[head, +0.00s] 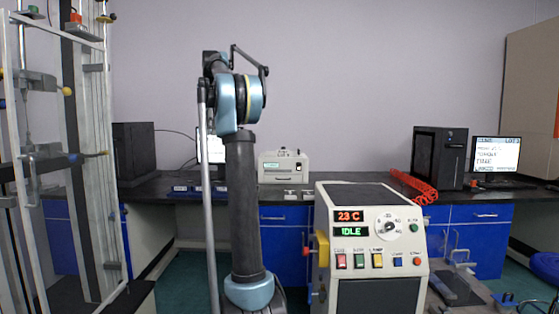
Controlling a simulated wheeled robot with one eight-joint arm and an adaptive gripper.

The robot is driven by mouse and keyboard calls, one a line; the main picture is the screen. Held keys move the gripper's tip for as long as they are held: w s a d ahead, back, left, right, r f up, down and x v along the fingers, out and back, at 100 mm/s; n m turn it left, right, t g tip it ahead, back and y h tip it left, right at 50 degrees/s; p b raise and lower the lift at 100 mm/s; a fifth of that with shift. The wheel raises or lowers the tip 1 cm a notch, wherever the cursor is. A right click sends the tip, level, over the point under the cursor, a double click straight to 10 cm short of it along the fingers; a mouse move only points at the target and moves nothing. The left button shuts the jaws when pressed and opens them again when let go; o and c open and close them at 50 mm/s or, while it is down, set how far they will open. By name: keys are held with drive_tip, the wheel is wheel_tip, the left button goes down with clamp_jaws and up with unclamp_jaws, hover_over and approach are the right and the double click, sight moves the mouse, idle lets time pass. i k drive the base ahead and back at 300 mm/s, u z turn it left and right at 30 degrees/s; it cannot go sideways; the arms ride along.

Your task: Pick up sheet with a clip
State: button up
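My arm rises in the middle of the head view, with a blue joint at its top. My gripper cannot be made out; the end of the arm is not seen. I cannot make out a sheet or a clip for certain. Small pale pieces (291,194) lie on the dark bench in front of a white instrument, too small to identify. A low blue rack or tray (183,190) lies on the bench left of my arm; its contents are too small to tell.
A white rheometer cabinet (408,226) reading "23 C" and "IDLE" stands at front right. A framed test machine (88,130) stands at left. The dark bench (345,179) along the wall holds a white instrument (284,167), a black computer (440,158) and a red coiled hose (413,186).

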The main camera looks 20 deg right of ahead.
sight(283, 153)
drive_tip(key=i, duration=2.35)
drive_tip(key=z, duration=0.7)
drive_tip(key=i, duration=0.3)
drive_tip(key=z, duration=0.75)
